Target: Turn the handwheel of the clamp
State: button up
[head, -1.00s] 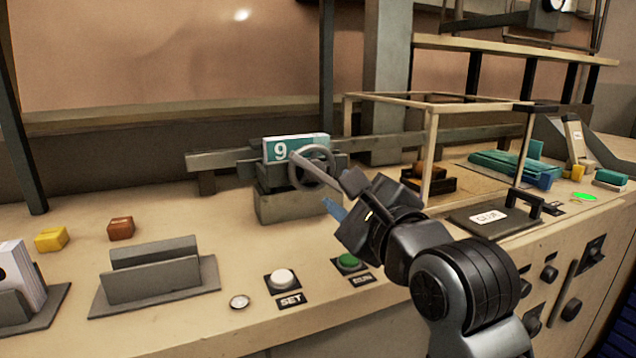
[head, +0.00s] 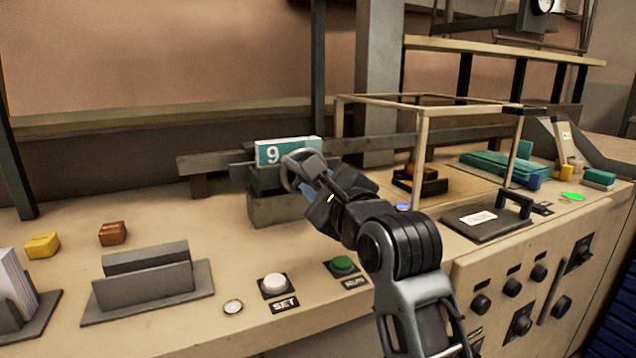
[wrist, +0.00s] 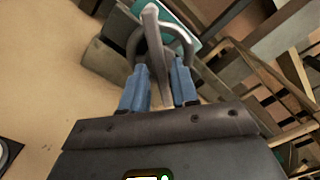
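The clamp (head: 272,208) is a grey block with a green and white card (head: 299,150) marked 9 in its top. Its grey ring handwheel (head: 287,178) faces the front right and also shows in the wrist view (wrist: 190,47). My gripper (head: 316,186) is at the wheel, partly covering it. In the wrist view its two blue fingers (wrist: 159,77) are apart, with the wheel's rim just ahead of their tips. A grey bar (wrist: 158,60) runs between the fingers with gaps on both sides. Contact with the wheel cannot be told.
A white SET button (head: 273,283) and a green button (head: 342,264) sit in front of the clamp. A grey slotted holder (head: 148,282) stands to the left. A wooden frame (head: 425,150) and a black lidded plate (head: 484,224) are to the right.

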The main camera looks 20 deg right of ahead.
grip_shut()
jog(key=shift+n, duration=0.4)
jog(key=shift+n+p, duration=2.4)
jog(key=shift+n, duration=5)
jog(key=shift+o, duration=1.3)
grip_release()
